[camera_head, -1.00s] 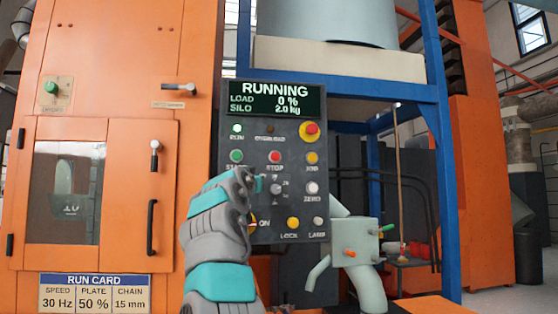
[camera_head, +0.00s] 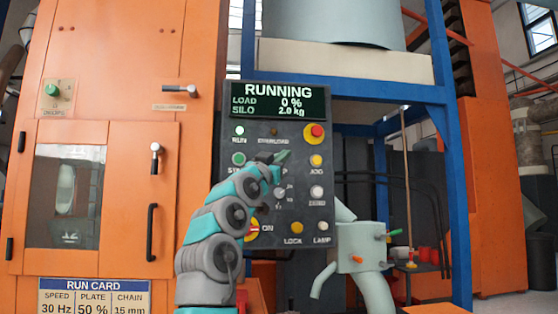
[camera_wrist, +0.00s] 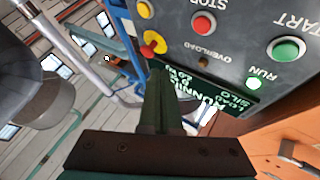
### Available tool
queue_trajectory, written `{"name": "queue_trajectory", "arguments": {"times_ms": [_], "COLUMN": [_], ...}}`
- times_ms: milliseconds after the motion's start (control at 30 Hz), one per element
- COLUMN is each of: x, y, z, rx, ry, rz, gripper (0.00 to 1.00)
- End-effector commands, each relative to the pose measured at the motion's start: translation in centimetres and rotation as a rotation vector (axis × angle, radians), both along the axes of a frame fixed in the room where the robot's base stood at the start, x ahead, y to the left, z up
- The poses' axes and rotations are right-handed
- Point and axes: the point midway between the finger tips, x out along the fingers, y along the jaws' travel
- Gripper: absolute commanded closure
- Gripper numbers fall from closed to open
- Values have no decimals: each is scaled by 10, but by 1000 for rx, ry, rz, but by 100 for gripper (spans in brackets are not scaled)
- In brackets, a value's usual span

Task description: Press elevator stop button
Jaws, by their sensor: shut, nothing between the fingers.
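The dark control panel (camera_head: 296,208) carries a display (camera_head: 278,100) reading RUNNING, load 0 %, silo 2.0 kg. The red STOP button (camera_wrist: 203,23) shows in the wrist view; in the head view my gripper hides it. The green START button (camera_head: 238,159) is just left of my gripper and shows in the wrist view (camera_wrist: 286,49). My gripper (camera_head: 284,156) is shut and empty, in front of the STOP area. In the wrist view its fingers (camera_wrist: 163,98) point toward the display side, apart from the STOP button in the picture. Contact cannot be told from the head view.
A red emergency button on a yellow base (camera_head: 314,132) is at the panel's upper right, above the yellow JOG button (camera_head: 316,160). A selector knob (camera_head: 280,193) sits below my gripper. An orange cabinet (camera_head: 190,140) stands left, a blue frame (camera_head: 447,150) right.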

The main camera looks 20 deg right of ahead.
Motion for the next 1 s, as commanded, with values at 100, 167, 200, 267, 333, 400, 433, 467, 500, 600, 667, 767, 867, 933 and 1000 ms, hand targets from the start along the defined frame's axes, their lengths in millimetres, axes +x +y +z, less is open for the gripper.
{"name": "queue_trajectory", "arguments": {"times_ms": [100,167,200,267,333,400,433,467,500,600,667,767,867,933,1000], "x": [10,17,22,29,38,47,50,54,58,69,73,78,81,81,82], "y": [-2,-4,-6,-8,-10,-14,-15,-16,-18,-20,-21,-23,-24,-24,-24], "z": [4,5,5,6,7,7,7,6,6,4,4,3,1,1,0], "rx": [-1,-2,-2,-1,-1,0,2,1,0,-2,-2,-1,0,1,1], "ry": [3,4,4,4,4,3,3,4,3,3,2,2,0,0,1], "rz": [1,-1,-1,-1,0,-1,-1,-2,-2,-3,-1,-2,-1,-1,0], "gripper": [100,100,100,100,100,100,100,100,100,100,100,100,100,100,100]}}
